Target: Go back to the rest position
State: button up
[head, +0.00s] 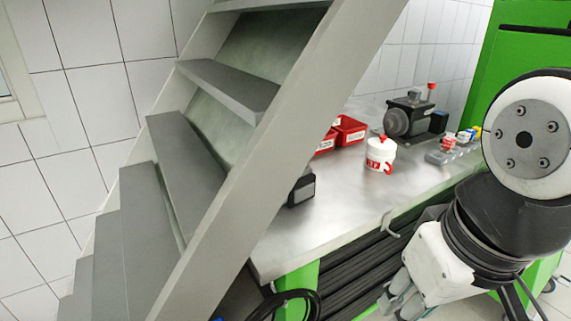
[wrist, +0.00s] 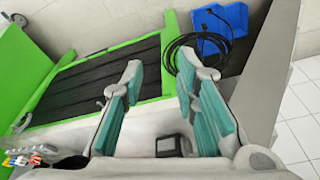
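My gripper shows in the wrist view (wrist: 160,95) with its two teal-padded fingers spread apart and nothing between them. In the head view my gripper (head: 400,300) is at the lower right, in front of the bench's front edge, partly cut off by the bottom of the picture. My arm bends down to it from the right edge.
A grey staircase (head: 235,150) stands at the left, close to the bench. The metal worktop (head: 340,205) bears a white and red mug (head: 381,154), red bins (head: 350,130), a dark pump (head: 405,118) and a small black box (head: 302,188). A blue crate (wrist: 212,35) and black cable (wrist: 185,50) lie beyond.

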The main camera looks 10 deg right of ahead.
jog(key=shift+s, duration=0.1)
notch_tip(320, 180, up, 9)
jog(key=t+p, duration=0.1)
jog(key=p, duration=0.6)
jog(key=shift+t+p, duration=0.4)
